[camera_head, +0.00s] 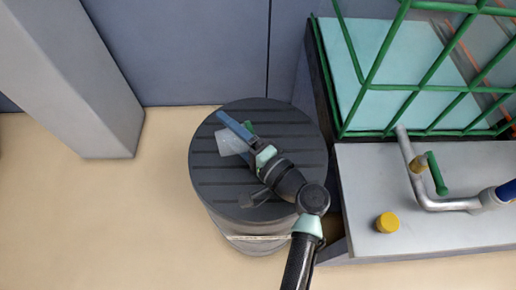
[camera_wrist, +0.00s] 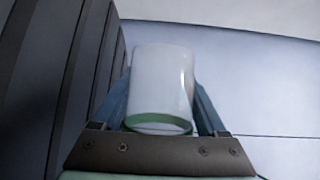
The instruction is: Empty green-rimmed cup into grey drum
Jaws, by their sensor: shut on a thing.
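The green-rimmed cup (camera_head: 230,143) is whitish and lies tipped well over, roughly on its side, above the grey drum (camera_head: 304,150). My gripper (camera_head: 239,140) is shut on the cup, with blue fingers on either side of it. In the wrist view the cup (camera_wrist: 162,80) sits between the fingers, its green rim towards the camera. Its contents cannot be made out. The drum has a dark slatted top and a paler side; my arm hides part of the top. In the wrist view the dark slats (camera_wrist: 35,80) run along the left.
Right of the drum stands a grey bench (camera_head: 360,185) with a pipe (camera_head: 408,155), a green-handled valve (camera_head: 436,173) and a yellow cap (camera_head: 387,222). A green cage (camera_head: 385,87) rises behind it. A grey post (camera_head: 75,75) stands at the left. Floor left of the drum is clear.

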